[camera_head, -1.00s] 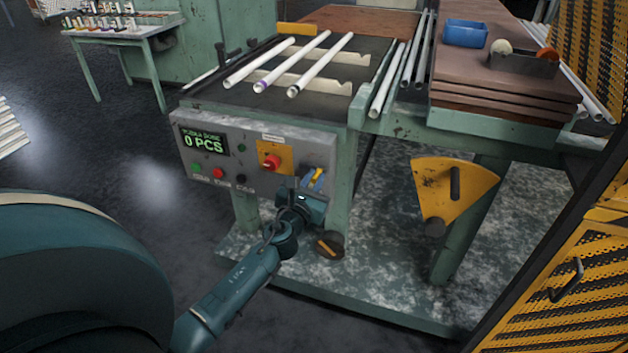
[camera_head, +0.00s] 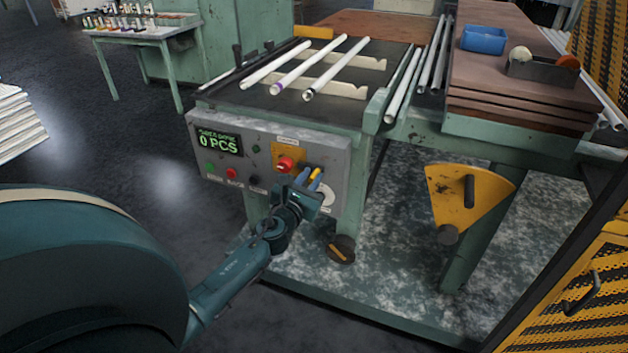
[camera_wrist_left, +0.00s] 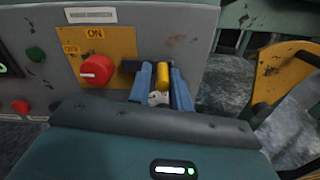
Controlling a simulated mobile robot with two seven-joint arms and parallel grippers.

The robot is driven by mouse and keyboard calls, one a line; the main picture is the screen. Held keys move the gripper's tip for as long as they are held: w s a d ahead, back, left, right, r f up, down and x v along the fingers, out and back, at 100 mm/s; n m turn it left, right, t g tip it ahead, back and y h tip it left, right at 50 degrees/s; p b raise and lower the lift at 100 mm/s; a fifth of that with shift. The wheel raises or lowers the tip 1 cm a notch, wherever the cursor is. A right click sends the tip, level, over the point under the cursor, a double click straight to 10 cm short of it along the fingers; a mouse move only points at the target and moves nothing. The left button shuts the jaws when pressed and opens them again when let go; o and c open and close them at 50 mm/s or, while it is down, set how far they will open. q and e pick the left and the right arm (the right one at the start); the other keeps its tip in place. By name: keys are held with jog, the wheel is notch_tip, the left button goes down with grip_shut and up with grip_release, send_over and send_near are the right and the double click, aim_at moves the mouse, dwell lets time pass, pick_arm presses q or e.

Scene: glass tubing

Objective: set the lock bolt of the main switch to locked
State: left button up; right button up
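The main switch is a red knob (camera_head: 286,163) on a yellow plate marked ON, on the grey control panel (camera_head: 240,146). It also shows in the left wrist view (camera_wrist_left: 97,70). To its right is the lock bolt, with an upright yellow handle (camera_wrist_left: 163,75) and a dark bar pointing at the switch plate. My left gripper (camera_head: 307,179) is at the panel, its blue fingers close on both sides of the yellow handle. It looks shut on the handle; the exact contact is partly hidden. My right gripper is not in view.
A green button (camera_wrist_left: 36,54) and a red button (camera_wrist_left: 20,106) sit left of the switch. Glass tubes (camera_head: 310,66) lie on the bench above. A yellow sector plate (camera_head: 462,195) with a dark handle stands to the right.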

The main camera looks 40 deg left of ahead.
pick_arm(q)
jog(key=o, duration=0.4)
jog(key=shift+a, duration=0.1)
jog(key=shift+c, duration=0.2)
jog(key=v, duration=1.3)
jog(key=shift+b, duration=0.35)
jog(key=shift+s, duration=0.15)
